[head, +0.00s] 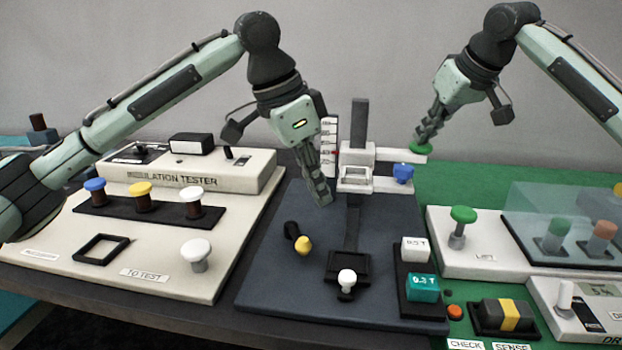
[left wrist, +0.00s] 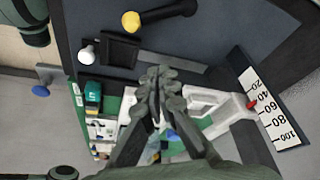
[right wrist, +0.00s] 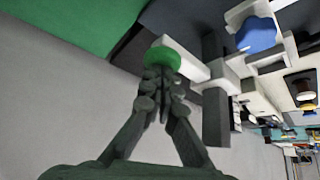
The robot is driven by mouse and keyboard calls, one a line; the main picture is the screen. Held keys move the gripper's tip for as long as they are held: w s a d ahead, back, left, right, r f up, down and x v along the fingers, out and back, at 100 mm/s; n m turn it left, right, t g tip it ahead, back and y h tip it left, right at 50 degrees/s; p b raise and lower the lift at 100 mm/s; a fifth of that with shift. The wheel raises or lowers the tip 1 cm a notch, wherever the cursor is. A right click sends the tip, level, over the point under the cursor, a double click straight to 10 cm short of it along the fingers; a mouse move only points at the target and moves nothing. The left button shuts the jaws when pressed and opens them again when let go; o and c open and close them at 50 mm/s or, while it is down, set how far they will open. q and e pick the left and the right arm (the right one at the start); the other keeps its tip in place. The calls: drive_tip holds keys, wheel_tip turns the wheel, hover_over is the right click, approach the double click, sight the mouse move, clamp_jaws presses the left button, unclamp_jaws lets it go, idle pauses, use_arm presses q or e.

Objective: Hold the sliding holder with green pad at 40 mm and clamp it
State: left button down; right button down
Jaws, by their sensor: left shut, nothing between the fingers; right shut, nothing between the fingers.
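The sliding holder (head: 388,184) sits on a dark upright post (head: 359,118). Its green pad (head: 420,148) is at the end of its upper right arm, with a blue clamp knob (head: 403,174) below. A white scale (head: 329,140) stands left of the post; in the left wrist view the holder's red pointer (left wrist: 251,105) lies near the 40 and 60 marks, exact reading unclear. My right gripper (right wrist: 160,75) is shut with its tips at the green pad (right wrist: 163,60), touching or just above it. My left gripper (head: 327,202) is shut and empty, in front and left of the holder.
The dark base plate (head: 270,275) carries a yellow-ended black part (head: 302,245), a white knob (head: 346,279) and labelled blocks (head: 422,288). The insulation tester (head: 190,175) stands left. A panel with a green knob (head: 463,216) and a clear cover (head: 570,215) are right.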

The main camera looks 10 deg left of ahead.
sight(299, 236)
use_arm(q)
drive_tip(key=x, duration=0.5)
drive_tip(key=shift+d+f, duration=0.1)
drive_tip(key=shift+f, duration=0.3)
use_arm(e)
drive_tip(key=shift+f, duration=0.15)
use_arm(q)
drive_tip(key=a, duration=0.1)
drive_tip(key=s+a, duration=0.1)
drive_tip(key=a, duration=0.1)
drive_tip(key=shift+s+f, duration=0.2)
drive_tip(key=shift+s, duration=0.1)
drive_tip(key=shift+s+a+f, duration=0.1)
drive_tip(key=shift+s+a, duration=0.1)
drive_tip(key=shift+a, duration=0.05)
